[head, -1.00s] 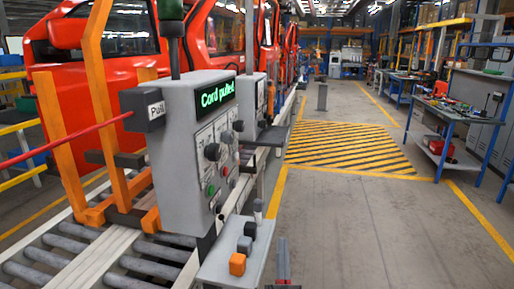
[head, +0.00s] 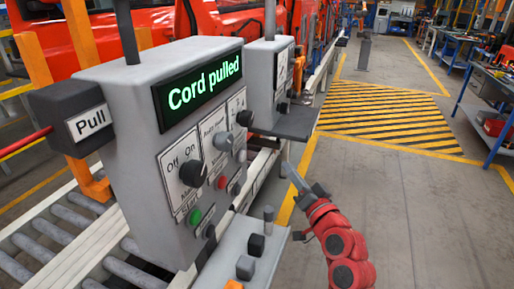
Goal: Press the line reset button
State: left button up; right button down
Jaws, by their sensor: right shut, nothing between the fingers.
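A grey control box (head: 150,150) stands at the left of centre. Its green-lit display (head: 200,88) reads "Cord pulled". Its front has black rotary knobs, one (head: 192,173) under "Off On", a red button (head: 222,182) and a green button (head: 195,217) low on the panel. Small labels are too blurred to tell which button is the line reset. My right gripper (head: 292,174) is shut and empty, right of the box and apart from it, at the end of my red arm. My left gripper is not in view.
A black switch box (head: 75,115) marked "Pull" with a red cord sits on the box's left side. A small shelf (head: 262,262) with several blocks juts out below the panel. A second grey box (head: 270,80) stands behind.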

aim_at(241, 156)
jog(key=shift+s+a, duration=0.1)
jog(key=shift+s, duration=0.1)
jog(key=w+a+p, duration=0.3)
jog(key=a+p, duration=0.1)
jog(key=a, duration=0.4)
jog(key=shift+a, duration=0.15)
dwell(2.1)
jog(key=shift+a, duration=0.4)
